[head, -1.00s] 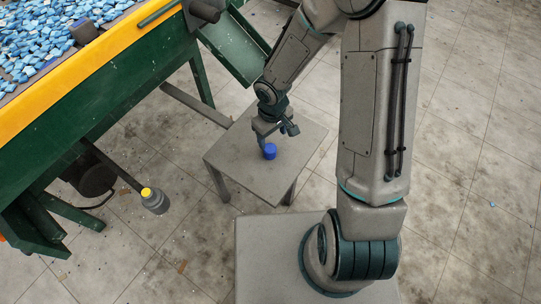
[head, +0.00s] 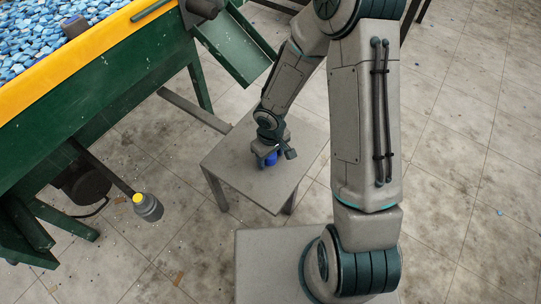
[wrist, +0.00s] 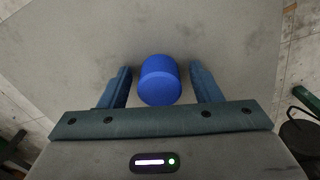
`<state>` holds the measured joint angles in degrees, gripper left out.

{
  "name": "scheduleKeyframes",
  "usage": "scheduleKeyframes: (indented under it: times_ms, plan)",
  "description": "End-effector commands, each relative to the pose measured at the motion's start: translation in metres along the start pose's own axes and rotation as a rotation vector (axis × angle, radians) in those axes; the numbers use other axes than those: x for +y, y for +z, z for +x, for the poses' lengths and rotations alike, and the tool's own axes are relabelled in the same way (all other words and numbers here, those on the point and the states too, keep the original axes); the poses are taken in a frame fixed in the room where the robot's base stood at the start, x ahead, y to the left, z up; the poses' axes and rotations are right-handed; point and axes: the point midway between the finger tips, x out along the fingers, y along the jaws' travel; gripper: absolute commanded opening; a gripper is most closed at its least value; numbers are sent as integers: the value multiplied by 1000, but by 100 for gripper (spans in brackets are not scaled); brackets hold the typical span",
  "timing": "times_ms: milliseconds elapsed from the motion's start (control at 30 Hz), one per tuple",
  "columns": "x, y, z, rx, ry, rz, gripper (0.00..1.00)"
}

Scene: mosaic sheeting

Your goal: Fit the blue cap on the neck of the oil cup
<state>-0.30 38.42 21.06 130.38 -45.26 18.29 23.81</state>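The blue cap (head: 271,159) stands on the small grey table, partly hidden by my gripper (head: 271,162) in the head view. In the wrist view the blue cap (wrist: 160,80) sits between the two fingers of my gripper (wrist: 160,70). A gap shows on each side, so the gripper is open around the cap and not closed on it. The oil cup (head: 150,209) is a grey vessel with a yellow neck (head: 138,198). It is at the end of a dark rod reaching out from under the green machine, left of the table. Its neck is uncovered.
The grey table (head: 233,168) is otherwise bare. The green machine (head: 80,125) with a yellow edge and blue chips fills the upper left. Its green chute (head: 232,48) slopes down behind the table. Open tiled floor lies between the oil cup and the table.

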Motion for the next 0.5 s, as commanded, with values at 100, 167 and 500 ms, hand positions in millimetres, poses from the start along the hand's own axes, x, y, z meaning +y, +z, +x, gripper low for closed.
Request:
scheduleKeyframes:
  times_ms: [100,167,500]
  plan:
    - [0,0,0,0,0,0,23]
    - [0,0,0,0,0,0,16]
    - [0,0,-2,0,0,0,16]
